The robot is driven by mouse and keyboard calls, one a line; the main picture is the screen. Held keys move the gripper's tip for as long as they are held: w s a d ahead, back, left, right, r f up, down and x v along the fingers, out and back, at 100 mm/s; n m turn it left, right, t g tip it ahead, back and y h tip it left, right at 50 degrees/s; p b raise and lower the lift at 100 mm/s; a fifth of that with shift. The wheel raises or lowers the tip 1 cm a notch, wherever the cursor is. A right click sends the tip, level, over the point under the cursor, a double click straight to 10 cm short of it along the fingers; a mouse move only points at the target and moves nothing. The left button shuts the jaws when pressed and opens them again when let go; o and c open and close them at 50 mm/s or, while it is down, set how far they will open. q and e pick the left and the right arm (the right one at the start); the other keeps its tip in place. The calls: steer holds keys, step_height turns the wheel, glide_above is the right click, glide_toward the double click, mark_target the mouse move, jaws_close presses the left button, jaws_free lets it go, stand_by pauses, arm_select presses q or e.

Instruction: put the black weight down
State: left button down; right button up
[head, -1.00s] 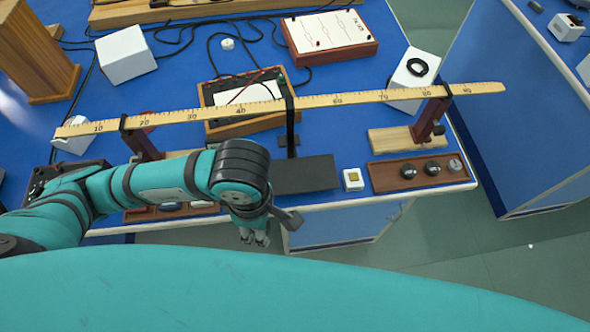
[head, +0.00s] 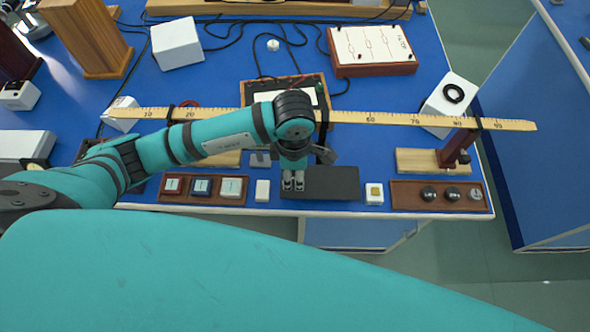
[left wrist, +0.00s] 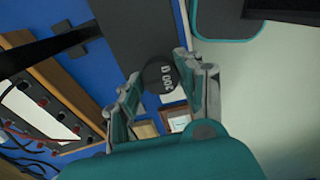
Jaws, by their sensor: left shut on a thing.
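My left gripper (head: 293,184) is above the dark grey pad (head: 335,183) at the bench's front edge. In the left wrist view, the gripper (left wrist: 159,82) is shut on the black weight (left wrist: 160,73), a round black piece with pale lettering on its face. The dark pad also shows behind it there (left wrist: 140,30). In the head view the weight is hidden by the gripper. I cannot tell whether the weight touches the pad. My right gripper is not in view.
A tray (head: 170,202) with coloured square blocks stands left. A long wooden ruler (head: 400,119) on stands spans the bench behind.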

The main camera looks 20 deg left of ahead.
arm_select(q)
steer(key=shift+w+a+f+p, duration=0.15)
steer(key=shift+w+p, duration=0.15)
steer(key=shift+w, duration=0.35)
step_height(320, 180, down, 3)
steer(key=shift+r+p, duration=0.2)
steer(key=shift+p, duration=0.35)
steer(key=shift+f, duration=0.3)
steer(key=shift+f, duration=0.1)
steer(key=shift+f, duration=0.15)
steer(key=c, duration=0.8)
jaws_free()
steer(key=shift+c, duration=0.2)
